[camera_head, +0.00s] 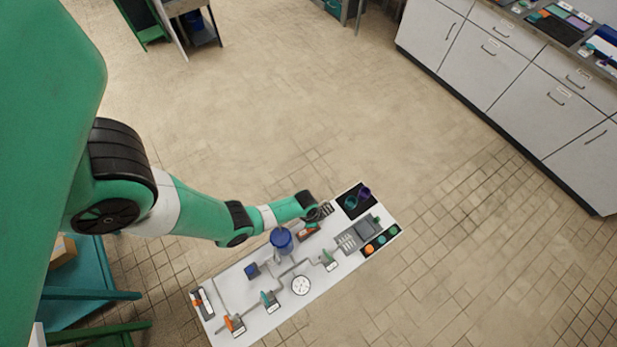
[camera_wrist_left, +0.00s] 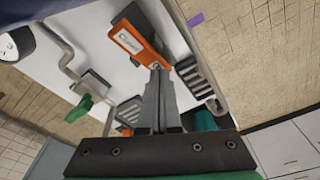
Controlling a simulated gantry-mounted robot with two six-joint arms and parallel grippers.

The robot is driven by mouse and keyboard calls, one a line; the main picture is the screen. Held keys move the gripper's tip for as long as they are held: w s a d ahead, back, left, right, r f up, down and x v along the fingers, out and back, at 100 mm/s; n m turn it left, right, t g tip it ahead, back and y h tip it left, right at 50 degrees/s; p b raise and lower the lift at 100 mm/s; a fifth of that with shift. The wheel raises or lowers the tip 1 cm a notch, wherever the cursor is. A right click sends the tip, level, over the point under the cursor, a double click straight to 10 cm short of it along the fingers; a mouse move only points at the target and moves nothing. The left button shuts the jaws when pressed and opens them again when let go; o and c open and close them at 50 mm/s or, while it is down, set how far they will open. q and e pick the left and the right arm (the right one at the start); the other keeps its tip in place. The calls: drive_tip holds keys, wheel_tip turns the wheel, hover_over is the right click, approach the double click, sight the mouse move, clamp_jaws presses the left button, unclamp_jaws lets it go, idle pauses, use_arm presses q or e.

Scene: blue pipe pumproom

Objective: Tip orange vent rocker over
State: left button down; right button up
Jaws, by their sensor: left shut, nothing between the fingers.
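The orange vent rocker (camera_wrist_left: 140,42), with a white label on its face, sits in a dark housing on the white panel in the left wrist view. In the head view the orange rocker (camera_head: 306,232) is partly covered by my left arm's end. My left gripper (camera_wrist_left: 158,74) is shut and empty. Its fingertips are at the near end of the rocker; I cannot tell whether they touch it. In the head view the left gripper (camera_head: 324,211) is over the back edge of the panel. My right gripper is not in view.
The white panel (camera_head: 222,288) carries a blue cap (camera_head: 281,240), a round gauge (camera_head: 300,285), grey pipes and several coloured valve levers. A green lever (camera_wrist_left: 80,108) is left of my fingers in the wrist view. Grey cabinets (camera_head: 490,62) stand far right; open tiled floor lies between.

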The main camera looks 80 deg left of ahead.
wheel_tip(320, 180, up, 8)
drive_tip(key=p, duration=0.7)
